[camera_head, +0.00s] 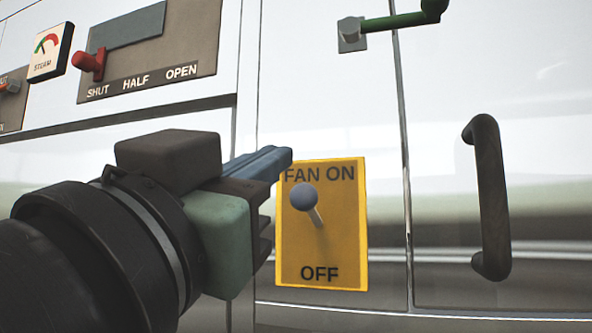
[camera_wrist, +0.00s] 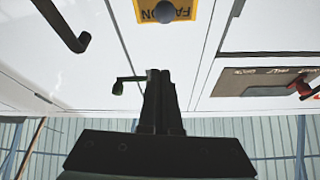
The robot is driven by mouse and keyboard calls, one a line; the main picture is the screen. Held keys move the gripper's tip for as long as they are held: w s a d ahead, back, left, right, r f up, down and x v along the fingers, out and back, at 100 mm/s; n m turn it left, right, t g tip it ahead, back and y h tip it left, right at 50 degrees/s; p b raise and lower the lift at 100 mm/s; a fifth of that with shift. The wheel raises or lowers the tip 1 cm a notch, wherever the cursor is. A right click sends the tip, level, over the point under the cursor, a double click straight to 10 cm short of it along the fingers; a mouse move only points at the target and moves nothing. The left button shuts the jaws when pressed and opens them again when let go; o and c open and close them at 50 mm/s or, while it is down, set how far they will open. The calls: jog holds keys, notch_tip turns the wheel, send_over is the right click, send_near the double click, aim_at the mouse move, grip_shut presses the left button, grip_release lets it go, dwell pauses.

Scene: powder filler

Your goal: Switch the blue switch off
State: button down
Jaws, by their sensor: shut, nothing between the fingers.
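The blue switch (camera_head: 304,197) is a short lever with a blue-grey ball knob on a yellow plate (camera_head: 341,240). The plate reads FAN ON at the top and OFF at the bottom. The knob sits above the lever's base, close under the words FAN ON. My gripper (camera_head: 284,159) is shut and empty. In the head view its fingertips show at the plate's upper left corner, above and left of the knob, not on it. In the wrist view the knob (camera_wrist: 164,11) is at the top edge, apart from the fingertips (camera_wrist: 159,74); the word OFF is out of frame.
A dark vertical handle (camera_head: 490,195) is on the white panel at the right. A green lever (camera_head: 395,20) is above the plate. At the upper left are a red lever (camera_head: 88,62) on a SHUT/HALF/OPEN plate and a steam gauge (camera_head: 49,52). The panel below the plate is clear.

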aim_at(310, 211)
jog(key=p+x, duration=0.5)
jog(key=x, duration=0.5)
jog(key=shift+w+a+f+p, duration=0.15)
jog(key=shift+f+p, duration=0.15)
jog(key=shift+f, duration=0.7)
jog(key=shift+w+a+f+p, duration=0.15)
jog(key=shift+f+p, duration=0.15)
jog(key=shift+f, duration=0.7)
jog(key=shift+s+f+t+b, duration=0.15)
jog(key=shift+f+t+b, duration=0.2)
jog(key=shift+b, duration=0.6)
